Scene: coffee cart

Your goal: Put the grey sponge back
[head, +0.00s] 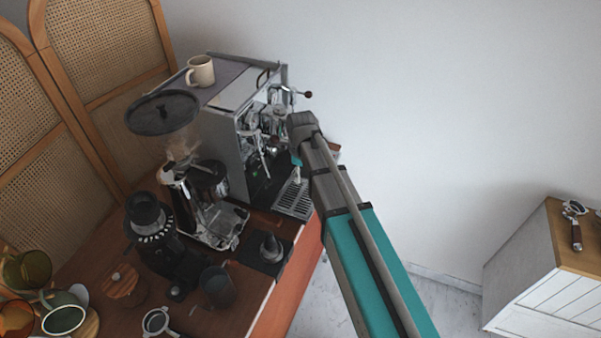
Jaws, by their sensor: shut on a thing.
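I cannot make out the grey sponge in the head view. My arm reaches up from the bottom edge, and its far end is in front of the right side of the espresso machine (222,150). The machine's slotted drip tray (293,200) shows just left of my arm.
A cream mug (200,71) stands on the machine. A grinder (148,225), a tamper (271,248), a dark cup (217,287) and several mugs crowd the wooden counter (245,314). A white cabinet (540,275) at the right holds a portafilter (575,225).

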